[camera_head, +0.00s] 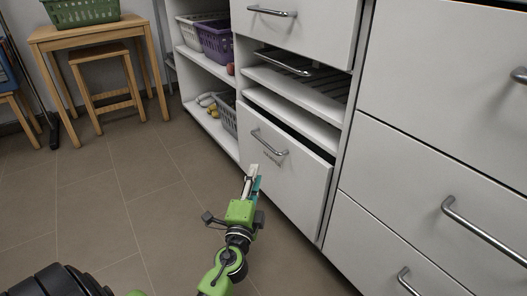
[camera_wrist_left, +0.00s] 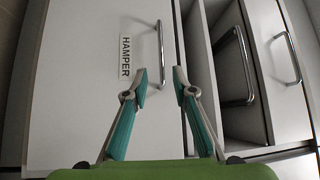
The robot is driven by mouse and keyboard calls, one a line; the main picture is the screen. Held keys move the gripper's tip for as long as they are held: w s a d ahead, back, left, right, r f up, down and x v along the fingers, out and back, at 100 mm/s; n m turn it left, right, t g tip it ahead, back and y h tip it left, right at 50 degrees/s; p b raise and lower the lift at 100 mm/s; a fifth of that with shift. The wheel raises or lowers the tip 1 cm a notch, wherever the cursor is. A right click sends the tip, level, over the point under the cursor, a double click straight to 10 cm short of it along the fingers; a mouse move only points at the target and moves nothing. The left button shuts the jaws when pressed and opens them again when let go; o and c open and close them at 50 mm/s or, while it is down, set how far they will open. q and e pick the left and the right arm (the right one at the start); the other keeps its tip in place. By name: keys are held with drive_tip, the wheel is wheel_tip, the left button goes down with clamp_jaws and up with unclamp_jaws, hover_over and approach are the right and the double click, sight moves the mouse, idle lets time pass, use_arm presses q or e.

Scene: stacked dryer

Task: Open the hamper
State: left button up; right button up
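The hamper is a white front panel (camera_head: 285,185) low in the cabinet, with a metal bar handle (camera_head: 268,143). A dark gap shows along its top edge. In the left wrist view the panel (camera_wrist_left: 85,60) bears a "HAMPER" label (camera_wrist_left: 125,57) beside the handle (camera_wrist_left: 161,50). My left gripper (camera_head: 253,169) is in front of the panel, below the handle in the head view. In the left wrist view my left gripper (camera_wrist_left: 160,76) is open and empty, its fingertips pointing at the handle, which lies in line with the gap between them. My right gripper is not in view.
A wire-rack shelf (camera_head: 300,75) and a drawer (camera_head: 300,25) sit above the hamper. More drawers (camera_head: 435,150) stand to the right. Open shelves with baskets (camera_head: 215,40) are at left. A wooden table (camera_head: 95,32) and stool (camera_head: 105,75) stand farther back. The tiled floor (camera_head: 100,190) is clear.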

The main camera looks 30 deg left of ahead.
use_arm(q)
drive_tip(key=x, duration=1.3)
drive_tip(key=shift+w, duration=0.25)
drive_tip(key=shift+a+r, duration=0.1)
drive_tip(key=shift+r, duration=0.05)
clamp_jaws()
